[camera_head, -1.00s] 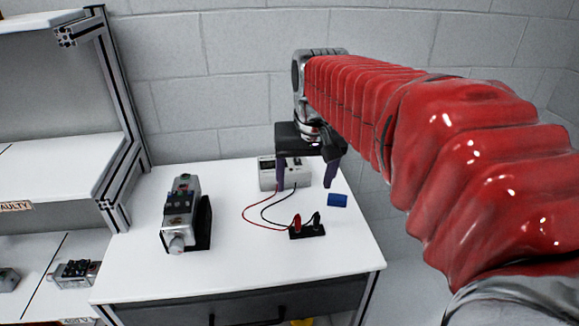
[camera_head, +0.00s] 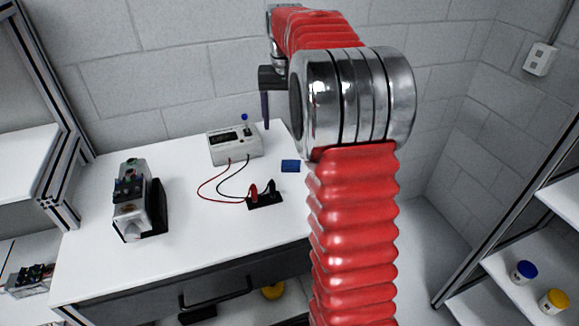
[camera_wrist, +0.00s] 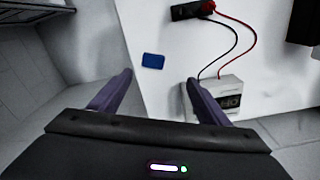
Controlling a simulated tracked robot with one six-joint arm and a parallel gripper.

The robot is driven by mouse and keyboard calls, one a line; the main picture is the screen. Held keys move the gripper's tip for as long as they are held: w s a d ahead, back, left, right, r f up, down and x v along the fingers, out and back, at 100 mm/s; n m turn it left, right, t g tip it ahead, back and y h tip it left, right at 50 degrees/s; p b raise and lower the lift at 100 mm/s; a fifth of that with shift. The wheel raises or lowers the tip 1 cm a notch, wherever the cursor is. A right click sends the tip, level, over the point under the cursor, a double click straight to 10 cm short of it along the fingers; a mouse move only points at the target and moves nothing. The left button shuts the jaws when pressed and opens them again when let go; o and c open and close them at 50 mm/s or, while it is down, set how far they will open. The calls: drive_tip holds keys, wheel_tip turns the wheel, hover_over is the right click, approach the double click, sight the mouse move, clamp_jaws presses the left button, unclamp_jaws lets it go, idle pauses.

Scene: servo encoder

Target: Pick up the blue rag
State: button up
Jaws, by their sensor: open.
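The blue rag (camera_head: 290,166) is a small flat blue rectangle lying on the white table near its right edge. In the wrist view the rag (camera_wrist: 153,61) lies ahead of my gripper, between the lines of its two fingers. My gripper (camera_wrist: 158,82) is open and empty, with two purple fingers spread apart. In the head view my gripper (camera_head: 266,110) hangs above the back right of the table, partly hidden by my red arm. It is apart from the rag.
A grey meter box (camera_head: 235,145) stands behind the rag, with red and black leads running to a black plug block (camera_head: 264,200). A metal device (camera_head: 130,205) sits at the table's left. Shelves (camera_head: 535,270) stand at the right. The table's (camera_head: 215,235) front is clear.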

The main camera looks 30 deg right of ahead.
drive_tip(key=shift+w+d+f+m, duration=0.1)
drive_tip(key=shift+w+d+f, duration=0.15)
drive_tip(key=shift+d, duration=0.3)
drive_tip(key=shift+w+d+f+m, duration=0.1)
drive_tip(key=shift+d+f, duration=0.3)
drive_tip(key=shift+d, duration=0.1)
drive_tip(key=shift+w+d+f+m, duration=0.1)
drive_tip(key=shift+w+d+f, duration=0.15)
drive_tip(key=shift+d, duration=0.3)
drive_tip(key=shift+f, duration=0.1)
hover_over(291, 162)
drive_tip(key=f, duration=0.8)
drive_tip(key=shift+d+f, duration=0.2)
drive_tip(key=shift+f, duration=0.05)
drive_tip(key=shift+f, duration=0.1)
drive_tip(key=shift+s+a+f, duration=0.1)
drive_tip(key=shift+a+f, duration=0.05)
drive_tip(key=shift+f, duration=1.15)
drive_tip(key=shift+a+f, duration=0.15)
drive_tip(key=shift+f, duration=1.1)
drive_tip(key=shift+c, duration=0.3)
drive_tip(key=c, duration=1.2)
